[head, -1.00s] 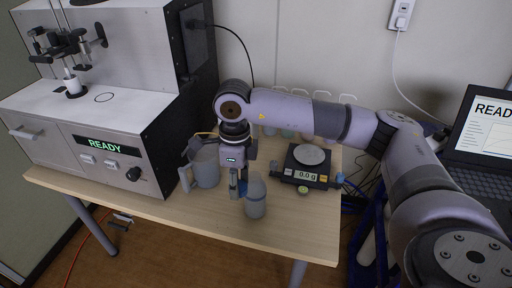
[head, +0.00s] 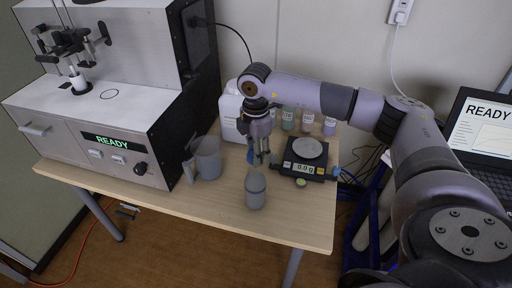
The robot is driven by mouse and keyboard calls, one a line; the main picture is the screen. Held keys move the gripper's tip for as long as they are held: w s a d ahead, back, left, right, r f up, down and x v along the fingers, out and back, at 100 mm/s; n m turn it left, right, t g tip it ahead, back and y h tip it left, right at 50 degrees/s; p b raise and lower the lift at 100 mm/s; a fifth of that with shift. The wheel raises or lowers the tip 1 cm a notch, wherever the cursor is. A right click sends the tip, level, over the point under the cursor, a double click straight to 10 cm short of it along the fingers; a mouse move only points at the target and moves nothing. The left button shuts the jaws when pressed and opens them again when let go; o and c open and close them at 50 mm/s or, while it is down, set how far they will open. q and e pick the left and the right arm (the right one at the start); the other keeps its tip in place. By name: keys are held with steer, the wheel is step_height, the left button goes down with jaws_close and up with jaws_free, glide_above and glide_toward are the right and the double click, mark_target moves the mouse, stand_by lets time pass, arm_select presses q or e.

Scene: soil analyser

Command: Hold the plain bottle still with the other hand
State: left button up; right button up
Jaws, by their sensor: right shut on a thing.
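A plain grey, cup-like bottle (head: 255,191) stands upright near the table's front edge. My right gripper (head: 261,160) points down just behind and above it, apart from it as far as I can tell. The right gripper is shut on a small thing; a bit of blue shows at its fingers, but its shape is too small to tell. My left gripper is not in view.
A grey jug (head: 208,158) stands left of the bottle, and a balance (head: 304,160) right of it. Behind are a white container (head: 230,118) and several small labelled bottles (head: 307,122). The analyser (head: 120,150) fills the left. The table's front right (head: 300,220) is clear.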

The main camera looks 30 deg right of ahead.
stand_by(0.4)
steer(key=shift+d, duration=0.1)
steer(key=shift+f+b, duration=1.45)
steer(key=shift+f, duration=0.65)
steer(key=shift+f+b, duration=0.65)
steer(key=shift+f, duration=0.5)
steer(key=o, duration=0.9)
steer(key=shift+c, duration=0.2)
step_height(320, 180, up, 12)
steer(key=shift+r, duration=0.1)
